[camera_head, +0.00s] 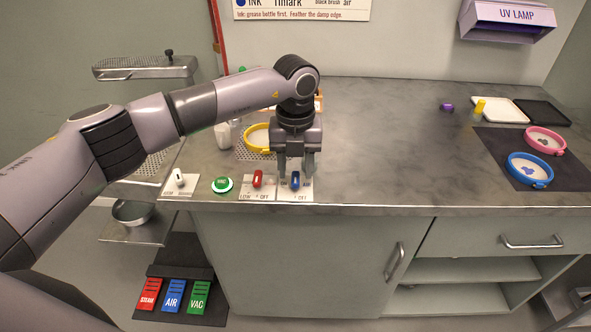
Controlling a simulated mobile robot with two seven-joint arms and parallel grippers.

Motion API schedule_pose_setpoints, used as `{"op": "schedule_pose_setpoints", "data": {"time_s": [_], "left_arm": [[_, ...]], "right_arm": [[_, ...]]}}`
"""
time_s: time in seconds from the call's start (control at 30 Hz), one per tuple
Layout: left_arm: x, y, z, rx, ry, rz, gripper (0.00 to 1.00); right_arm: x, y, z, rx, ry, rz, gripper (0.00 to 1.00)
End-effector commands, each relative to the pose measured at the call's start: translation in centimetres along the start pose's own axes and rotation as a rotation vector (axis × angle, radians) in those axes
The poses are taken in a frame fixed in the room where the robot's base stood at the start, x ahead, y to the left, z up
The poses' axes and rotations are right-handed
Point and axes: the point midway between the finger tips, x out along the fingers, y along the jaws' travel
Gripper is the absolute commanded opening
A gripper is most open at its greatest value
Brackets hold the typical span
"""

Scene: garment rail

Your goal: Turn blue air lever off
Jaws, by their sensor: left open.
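The blue air lever (295,180) stands on a small white plate (304,195) marked "OFF" at the counter's front edge. It looks roughly upright; its exact setting is hard to tell. My left gripper (295,172) points down over it, open, with one finger on each side of the lever. I cannot tell whether the fingers touch it. A red lever (258,179) stands just to the left on a plate marked "LOW" and "OFF". My right gripper does not show.
A green VAC button (222,185) and a white lever (179,179) sit further left along the edge. A yellow hoop (257,138) lies behind the gripper. Blue (530,169) and pink (545,140) hoops lie at the right. The counter's middle is clear. Pedals (173,296) are on the floor.

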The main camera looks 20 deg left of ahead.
Motion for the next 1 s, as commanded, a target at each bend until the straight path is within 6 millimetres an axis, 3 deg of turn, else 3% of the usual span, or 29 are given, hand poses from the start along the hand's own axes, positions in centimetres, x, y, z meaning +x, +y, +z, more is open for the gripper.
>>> {"op": "schedule_pose_setpoints", "data": {"time_s": [0.2,0.4,0.87,1.0], "left_arm": [[-3.7,0.0,0.1,-0.001,-0.004,-0.001,0.45],[-5.6,0.0,0.0,-0.001,-0.002,-0.001,0.45],[-5.6,-0.1,-0.1,0.002,0.002,-0.004,0.45],[-3.7,-2.0,-1.9,0.055,0.064,-0.086,0.45]], "right_arm": [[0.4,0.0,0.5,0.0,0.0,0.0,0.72],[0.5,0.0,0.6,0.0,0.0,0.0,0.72],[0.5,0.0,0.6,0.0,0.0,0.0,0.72],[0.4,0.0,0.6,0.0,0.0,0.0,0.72]]}}
